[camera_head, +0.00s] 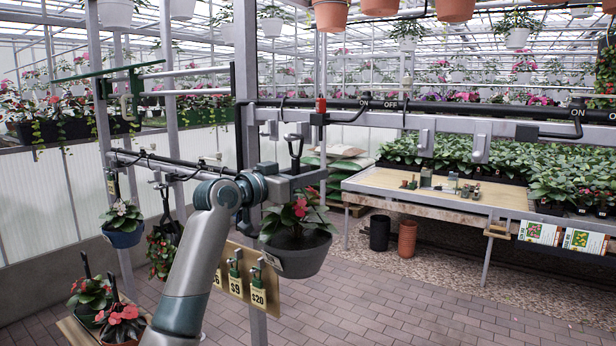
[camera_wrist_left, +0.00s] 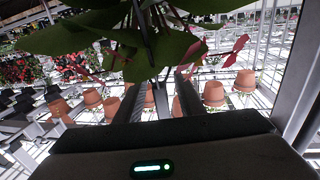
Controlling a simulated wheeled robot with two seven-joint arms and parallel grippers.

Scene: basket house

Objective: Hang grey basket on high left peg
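The grey basket (camera_head: 300,256), holding a leafy plant with red flowers, hangs upright in mid-air below my left gripper (camera_head: 302,178). The gripper is shut on the basket's dark hanger stem (camera_head: 296,150), whose top loop stands above the fingers. In the left wrist view, the plant's leaves (camera_wrist_left: 110,38) fill the top and partly hide the stem between the fingers (camera_wrist_left: 165,100). Grey pegs (camera_head: 426,139) stick out along the high rail behind, and others (camera_head: 271,128) sit near the post, just above the gripper. I cannot tell which is the high left peg. My right gripper is out of view.
A grey vertical post (camera_head: 246,80) stands close behind my left wrist. A price-tag board (camera_head: 238,280) is below, beside the basket. A blue basket (camera_head: 124,239) hangs at left. A wooden worktable (camera_head: 440,203) stands at right; the brick floor before it is open.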

